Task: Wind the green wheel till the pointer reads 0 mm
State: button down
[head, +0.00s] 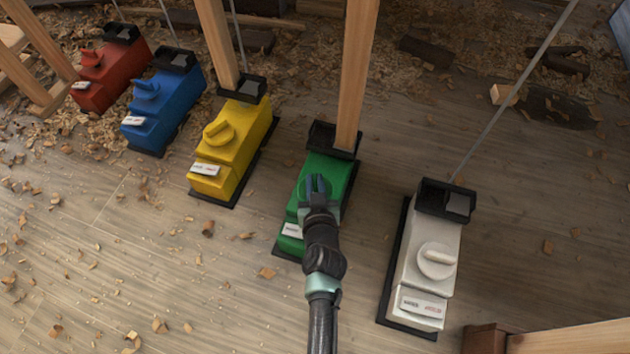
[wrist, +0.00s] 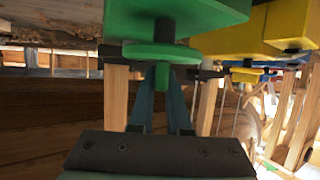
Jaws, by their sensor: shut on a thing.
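The green unit (head: 335,172) stands on the plank floor in the middle of the head view, on a black base. Its green wheel (wrist: 160,52) is a disc with a grip bar (wrist: 162,76) in the wrist view, where the picture appears upside down. My gripper (wrist: 161,80) is shut on the grip bar, a finger on each side. In the head view my gripper (head: 318,186) covers the wheel on the green unit. The white scale plate (head: 292,230) shows at the unit's near end, partly beside my arm. Its pointer and reading are too small to tell.
The yellow unit (head: 240,150), blue unit (head: 170,105) and red unit (head: 108,75) stand to the left, the white unit (head: 422,262) to the right. A wooden post (head: 356,70) rises from the green unit's far end. Wood chips litter the floor.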

jog(key=shift+w+d+r+m+h+p, duration=0.15)
jog(key=shift+m+h+p, duration=0.25)
jog(key=shift+p, duration=1.5)
